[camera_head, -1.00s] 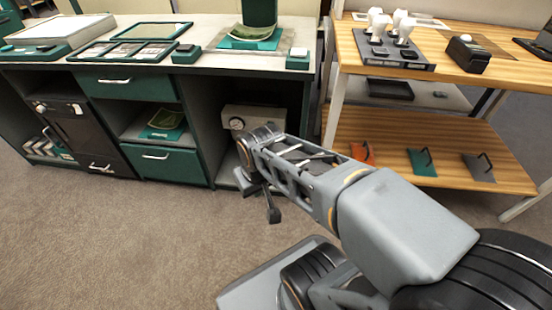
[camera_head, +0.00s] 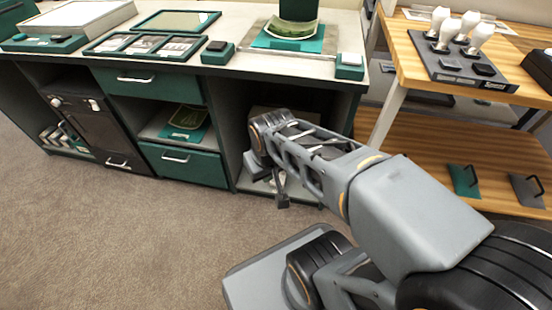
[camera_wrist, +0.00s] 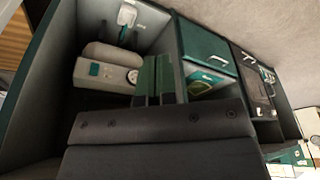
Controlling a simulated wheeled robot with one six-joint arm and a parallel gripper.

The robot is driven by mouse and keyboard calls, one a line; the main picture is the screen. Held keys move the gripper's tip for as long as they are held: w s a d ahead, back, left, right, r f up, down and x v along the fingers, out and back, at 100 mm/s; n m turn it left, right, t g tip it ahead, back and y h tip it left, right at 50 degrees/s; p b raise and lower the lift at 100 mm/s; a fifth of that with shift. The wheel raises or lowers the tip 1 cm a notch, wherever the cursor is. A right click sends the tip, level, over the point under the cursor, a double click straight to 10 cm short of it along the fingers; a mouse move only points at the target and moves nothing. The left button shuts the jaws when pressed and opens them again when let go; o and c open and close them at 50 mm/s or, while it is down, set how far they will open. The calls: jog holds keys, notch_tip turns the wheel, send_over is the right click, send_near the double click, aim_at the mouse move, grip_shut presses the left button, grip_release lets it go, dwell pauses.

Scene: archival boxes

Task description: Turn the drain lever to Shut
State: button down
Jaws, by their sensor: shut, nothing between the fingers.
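A grey box with a round white gauge (camera_wrist: 133,76) and a small teal patch (camera_wrist: 94,69) sits inside the open cabinet bay in the wrist view, which is turned so the floor is at upper right. A white and teal fitting (camera_wrist: 127,15) lies farther up in that bay. I cannot tell for certain which part is the drain lever, and no Shut marking is readable. My gripper (camera_wrist: 155,80) is shut and empty, its tips in front of the box's gauge end; contact cannot be told. In the head view my arm hides most of the box.
The bay's side wall (camera_wrist: 43,90) is close on the left in the wrist view. A teal drawer (camera_head: 180,160) and a dark cabinet door (camera_head: 92,130) are left of the bay. The countertop (camera_head: 235,60) overhangs it. A wooden shelf unit (camera_head: 420,160) stands right. Carpet (camera_head: 130,220) in front is clear.

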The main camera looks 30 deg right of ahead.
jog(key=w+d+f+m+t+h+p, duration=0.1)
jog(key=w+d+f+m+h+p, duration=0.2)
jog(key=w+d, duration=0.6)
jog(key=w+d+f+m+t+p, duration=0.1)
jog(key=w+d+f+p, duration=0.35)
jog(key=w+d, duration=0.55)
jog(key=w+d+f+m+y+p, duration=0.1)
jog(key=d+f+p, duration=0.2)
jog(key=d+f, duration=0.35)
jog(key=s+f+m+t+y+p, duration=0.1)
jog(key=s+f, duration=0.1)
jog(key=f, duration=0.5)
jog(key=s+a+f+m+t+y+p, duration=0.1)
jog(key=s+f+y+p, duration=0.1)
jog(key=f, duration=0.6)
jog(key=shift+a, duration=0.25)
